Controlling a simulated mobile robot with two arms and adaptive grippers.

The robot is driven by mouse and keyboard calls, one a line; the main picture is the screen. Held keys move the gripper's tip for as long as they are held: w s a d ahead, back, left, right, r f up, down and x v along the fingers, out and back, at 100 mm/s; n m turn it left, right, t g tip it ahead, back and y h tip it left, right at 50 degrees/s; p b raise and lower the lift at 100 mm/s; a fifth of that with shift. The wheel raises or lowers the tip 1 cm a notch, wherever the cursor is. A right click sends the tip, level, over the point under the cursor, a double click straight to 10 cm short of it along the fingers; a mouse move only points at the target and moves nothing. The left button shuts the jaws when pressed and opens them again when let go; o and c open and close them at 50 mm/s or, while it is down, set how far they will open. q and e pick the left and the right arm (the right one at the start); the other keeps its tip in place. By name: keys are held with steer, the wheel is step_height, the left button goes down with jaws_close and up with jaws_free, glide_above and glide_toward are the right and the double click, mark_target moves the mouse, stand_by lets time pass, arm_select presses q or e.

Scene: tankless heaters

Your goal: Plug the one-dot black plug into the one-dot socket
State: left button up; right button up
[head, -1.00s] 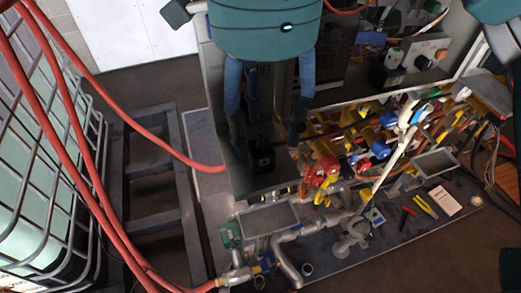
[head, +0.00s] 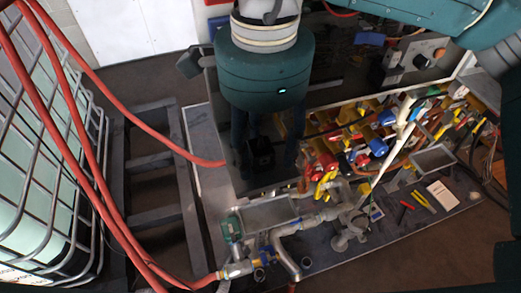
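My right gripper (head: 265,168) hangs down at the centre, its dark fingers spread apart below the teal wrist. A small black block (head: 261,155) shows between the fingers on the dark surface. It may be the black plug, but no dot can be made out. A gap seems to remain between the fingers and the block. A pale panel (head: 420,57) with a round dark knob and small dark blocks stands at the upper right; I cannot tell whether it holds the one-dot socket. My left gripper is not in view.
A bin of colourful tools and fittings (head: 350,140) lies right of the gripper. Metal pipes and a valve (head: 285,235) stand in front. Red hoses (head: 65,130) cross the left side, beside a caged tank (head: 40,170). Pliers (head: 422,201) and a white card (head: 442,196) lie at right.

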mark_target(263, 145)
steer(key=c, duration=0.8)
steer(key=shift+r, duration=0.1)
step_height(263, 145, up, 8)
steer(key=b, duration=0.2)
steer(key=shift+r+b, duration=0.2)
steer(key=shift+b, duration=0.15)
step_height(263, 145, up, 11)
steer(key=shift+r+p, duration=0.2)
steer(key=shift+p, duration=0.65)
